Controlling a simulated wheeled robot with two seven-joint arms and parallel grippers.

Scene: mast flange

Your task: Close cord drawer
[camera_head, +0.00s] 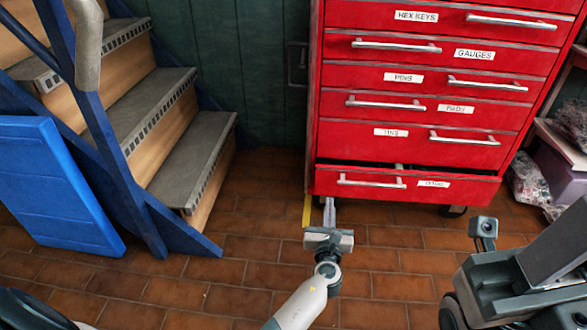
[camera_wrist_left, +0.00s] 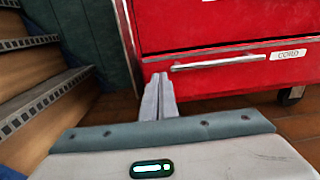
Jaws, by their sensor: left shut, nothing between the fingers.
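The cord drawer (camera_head: 455,187) is the lowest drawer of a red cabinet. It stands pulled out, with a dark gap along its top edge in the head view. It also shows in the left wrist view (camera_wrist_left: 240,77), where its label reads CORD. Its silver bar handle (camera_head: 372,183) is on the left half of its front. My left gripper (camera_head: 329,203) is shut and empty, low in front of the drawer's left end. In the left wrist view its fingertips (camera_wrist_left: 158,80) are together, just left of the handle; I cannot tell whether they touch the drawer.
The red cabinet (camera_head: 420,118) has several closed drawers above and stands on casters. Wooden stairs with blue rails (camera_head: 190,140) and a blue panel (camera_head: 55,190) are at left. Shelving with bagged items (camera_head: 530,178) is at right. Brown tiled floor (camera_head: 240,265) is clear in front.

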